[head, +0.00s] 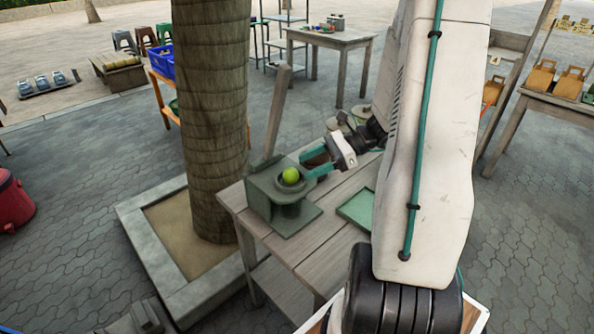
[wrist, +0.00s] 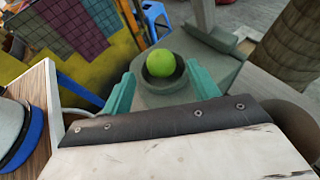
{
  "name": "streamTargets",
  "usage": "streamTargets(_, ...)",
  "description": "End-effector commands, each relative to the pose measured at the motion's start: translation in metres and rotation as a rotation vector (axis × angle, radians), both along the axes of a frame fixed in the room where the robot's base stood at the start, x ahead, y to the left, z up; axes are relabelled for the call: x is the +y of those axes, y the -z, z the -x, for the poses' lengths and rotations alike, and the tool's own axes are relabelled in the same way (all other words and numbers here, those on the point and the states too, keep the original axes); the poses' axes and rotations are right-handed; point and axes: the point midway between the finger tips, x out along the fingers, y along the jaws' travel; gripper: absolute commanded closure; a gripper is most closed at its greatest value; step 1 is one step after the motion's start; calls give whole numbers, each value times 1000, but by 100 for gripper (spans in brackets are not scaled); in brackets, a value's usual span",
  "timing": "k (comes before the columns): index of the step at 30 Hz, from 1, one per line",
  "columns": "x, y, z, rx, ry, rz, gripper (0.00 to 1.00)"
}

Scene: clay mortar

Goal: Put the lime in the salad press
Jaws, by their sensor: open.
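The lime (head: 290,176) is a bright green ball resting in the round cup of the salad press. The wrist view shows the lime (wrist: 161,63) in the dark ring of the cup, its upper part standing above the rim. The salad press (head: 285,222) is a grey-green body on a flat base at the table's corner, with its long handle (head: 277,110) raised. My gripper (head: 309,165) is open beside the cup, on its right in the head view. In the wrist view its teal fingers (wrist: 160,72) stand apart on either side of the lime, with a gap visible around it.
The wooden table (head: 318,243) carries the press and a green tray (head: 355,209) to its right. Lidded pots stand behind my gripper. A thick tree trunk (head: 212,110) rises close to the table's left side. Bare planks lie between press and tray.

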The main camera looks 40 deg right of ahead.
Motion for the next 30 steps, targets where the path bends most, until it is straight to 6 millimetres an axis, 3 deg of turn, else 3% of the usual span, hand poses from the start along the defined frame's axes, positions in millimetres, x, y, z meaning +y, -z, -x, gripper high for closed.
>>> streamTargets(6, -37, -17, 20, -2, 3, 2, 40)
streamTargets(11, -51, -24, 28, -2, 1, 1, 40)
streamTargets(14, -49, -30, 30, -5, -23, 18, 40)
streamTargets(17, -27, -43, 28, -19, -115, 82, 40)
streamTargets(22, 47, -80, 34, -93, -432, 309, 40)
streamTargets(27, 115, -111, 62, -212, -795, 562, 40)
streamTargets(30, 145, -124, 84, -298, -1000, 709, 40)
